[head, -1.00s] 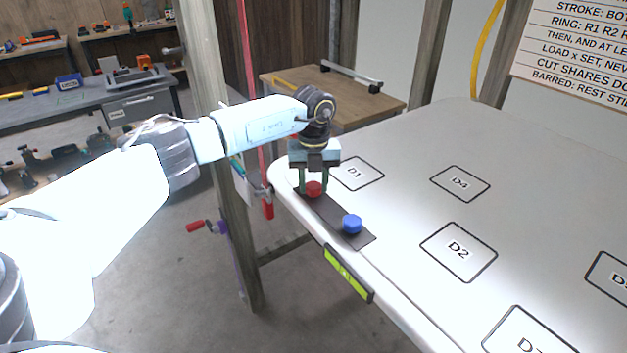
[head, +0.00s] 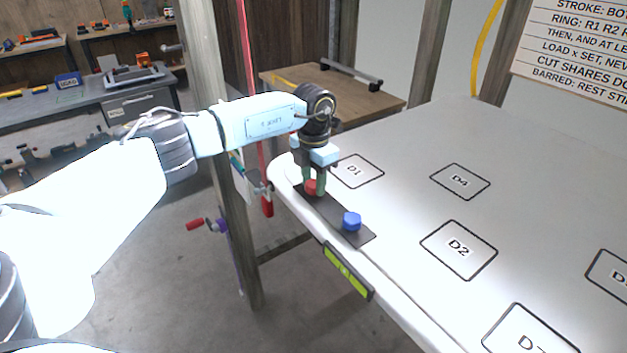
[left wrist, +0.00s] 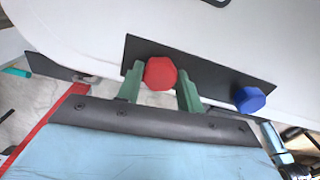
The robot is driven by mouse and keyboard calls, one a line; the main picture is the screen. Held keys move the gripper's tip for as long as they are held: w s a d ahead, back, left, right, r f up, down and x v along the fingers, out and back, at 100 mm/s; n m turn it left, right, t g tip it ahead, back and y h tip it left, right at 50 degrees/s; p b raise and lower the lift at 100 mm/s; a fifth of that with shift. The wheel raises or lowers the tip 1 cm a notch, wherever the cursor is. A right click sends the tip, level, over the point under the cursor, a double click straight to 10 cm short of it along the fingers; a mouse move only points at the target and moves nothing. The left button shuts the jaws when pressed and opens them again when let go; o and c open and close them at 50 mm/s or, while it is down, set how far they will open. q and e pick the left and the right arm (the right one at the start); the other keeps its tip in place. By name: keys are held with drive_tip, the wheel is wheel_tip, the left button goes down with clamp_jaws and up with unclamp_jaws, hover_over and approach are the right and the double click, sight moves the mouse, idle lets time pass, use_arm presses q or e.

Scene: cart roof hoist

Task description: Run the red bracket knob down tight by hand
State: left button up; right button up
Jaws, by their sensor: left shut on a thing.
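The red knob (head: 311,187) sits on the dark bracket plate (head: 327,208) near the edge of the white roof panel. It also shows in the left wrist view (left wrist: 160,73), between two green fingers. My left gripper (head: 314,188) points down at the knob and is shut on it, one finger on each side. In the head view the fingers hide part of the knob. A blue knob (head: 352,221) stands on the same plate, apart from the gripper; the left wrist view shows it too (left wrist: 249,99). My right gripper is not in view.
The white roof panel (head: 400,190) carries outlined squares such as D1, D2 and D4 and is otherwise clear. A yellow-green level (head: 347,272) is on its front edge. A wooden post (head: 232,200) and a red-handled crank (head: 205,225) stand left of it.

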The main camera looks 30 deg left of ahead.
use_arm(q)
drive_tip(key=m, duration=0.5)
drive_tip(key=shift+w+r+m+b, duration=0.1)
drive_tip(key=shift+r+m+b, duration=0.05)
drive_tip(key=shift+m+b, duration=0.15)
drive_tip(key=m, duration=0.4)
drive_tip(key=shift+b, duration=0.3)
drive_tip(key=m, duration=0.5)
drive_tip(key=shift+b, duration=0.3)
drive_tip(key=m, duration=0.4)
drive_tip(key=shift+r+m+b, duration=0.1)
drive_tip(key=shift+m+b, duration=0.2)
drive_tip(key=shift+a, duration=0.1)
drive_tip(key=o, duration=1)
